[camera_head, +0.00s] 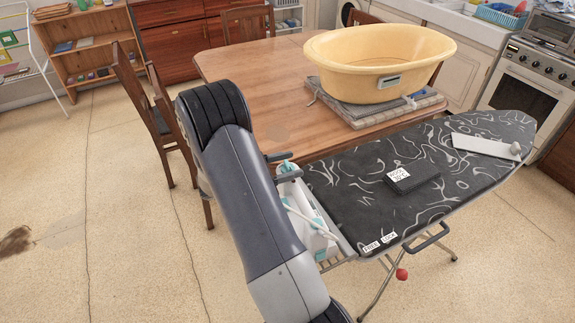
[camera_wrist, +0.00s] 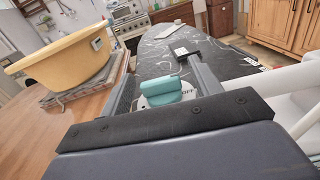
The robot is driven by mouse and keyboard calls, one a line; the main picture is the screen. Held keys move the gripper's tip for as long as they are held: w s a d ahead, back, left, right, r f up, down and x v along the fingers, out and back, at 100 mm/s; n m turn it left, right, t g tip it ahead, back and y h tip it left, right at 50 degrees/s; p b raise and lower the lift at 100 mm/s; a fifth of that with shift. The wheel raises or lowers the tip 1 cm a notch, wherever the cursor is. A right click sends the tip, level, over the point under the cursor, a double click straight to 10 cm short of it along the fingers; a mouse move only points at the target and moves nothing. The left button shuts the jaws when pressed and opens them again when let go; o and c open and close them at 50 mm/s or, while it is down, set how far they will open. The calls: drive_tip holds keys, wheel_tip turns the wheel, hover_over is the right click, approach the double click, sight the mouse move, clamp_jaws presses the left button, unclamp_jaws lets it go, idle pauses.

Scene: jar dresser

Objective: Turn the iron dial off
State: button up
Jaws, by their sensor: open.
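The white and teal iron (camera_head: 308,222) rests at the near left end of the ironing board (camera_head: 340,185), partly hidden behind my arm. A teal part (camera_head: 286,168) at its far end shows by my gripper (camera_head: 293,166). In the wrist view, my gripper (camera_wrist: 163,62) is open, with one finger on each side of rounded teal parts (camera_wrist: 166,90) of the iron. I cannot tell whether either finger touches them.
A dark block with a white label (camera_head: 398,178) and a white flat piece (camera_head: 485,147) lie on the board. A yellow tub (camera_head: 380,60) stands on folded cloth on the wooden table (camera_head: 240,65). A chair (camera_head: 150,110) stands left. Floor at the left is mostly clear.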

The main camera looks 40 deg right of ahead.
drive_tip(key=b+v, duration=0.2)
drive_tip(key=v, duration=0.9)
drive_tip(key=shift+d, duration=0.15)
drive_tip(key=p+x, duration=0.2)
drive_tip(key=x, duration=0.9)
drive_tip(key=shift+s+r, duration=0.1)
drive_tip(key=shift+n+t+h+p, duration=0.3)
drive_tip(key=shift+n+t+p, duration=0.25)
drive_tip(key=shift+n+t, duration=0.6)
drive_tip(key=shift+m+t, duration=0.25)
drive_tip(key=shift+f+m+g, duration=0.2)
drive_tip(key=shift+m+g, duration=0.1)
drive_tip(key=shift+g, duration=0.2)
